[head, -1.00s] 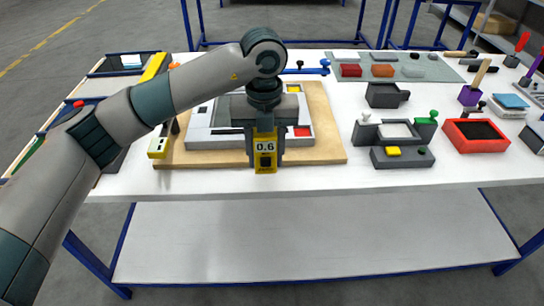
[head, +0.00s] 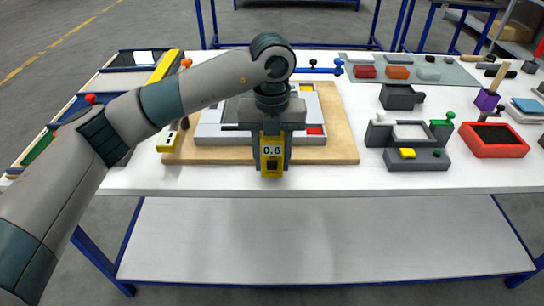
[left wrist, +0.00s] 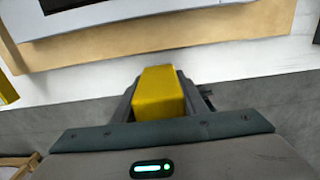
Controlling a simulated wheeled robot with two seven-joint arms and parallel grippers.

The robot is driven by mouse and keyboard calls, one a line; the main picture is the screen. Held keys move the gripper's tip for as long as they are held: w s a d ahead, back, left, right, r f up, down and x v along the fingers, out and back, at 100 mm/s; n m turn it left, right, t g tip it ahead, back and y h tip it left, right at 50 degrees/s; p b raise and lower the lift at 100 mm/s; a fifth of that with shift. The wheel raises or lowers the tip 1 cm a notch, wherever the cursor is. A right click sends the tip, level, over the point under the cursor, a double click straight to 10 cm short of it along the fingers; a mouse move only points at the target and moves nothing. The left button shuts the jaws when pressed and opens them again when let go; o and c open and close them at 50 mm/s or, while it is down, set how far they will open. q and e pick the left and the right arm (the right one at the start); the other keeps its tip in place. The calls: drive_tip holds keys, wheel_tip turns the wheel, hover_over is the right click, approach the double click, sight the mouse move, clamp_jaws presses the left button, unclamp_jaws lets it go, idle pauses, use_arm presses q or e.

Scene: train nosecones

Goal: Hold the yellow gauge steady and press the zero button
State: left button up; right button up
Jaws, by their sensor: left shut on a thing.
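The yellow gauge (head: 272,166) shows a display reading 0.6 in the head view, with a dark button-like patch below the display. My left gripper (head: 272,172) is shut on it, one finger on each side, and holds it upright at the front edge of the wooden board. In the left wrist view the gauge's yellow body (left wrist: 159,93) sits between the fingers. I cannot tell whether the gauge touches the table. My right gripper is not in view.
The wooden board (head: 345,150) carries a grey framed panel (head: 208,132). A yellow block (head: 167,141) stands at its left. A dark fixture with a yellow button (head: 407,153) and a red tray (head: 491,152) lie to the right. The table's front strip (head: 400,184) is clear.

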use_arm(q)
drive_tip(key=shift+f+b, duration=0.5)
drive_tip(key=shift+f, duration=0.3)
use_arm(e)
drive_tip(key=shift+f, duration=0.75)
use_arm(q)
drive_tip(key=shift+f, duration=0.25)
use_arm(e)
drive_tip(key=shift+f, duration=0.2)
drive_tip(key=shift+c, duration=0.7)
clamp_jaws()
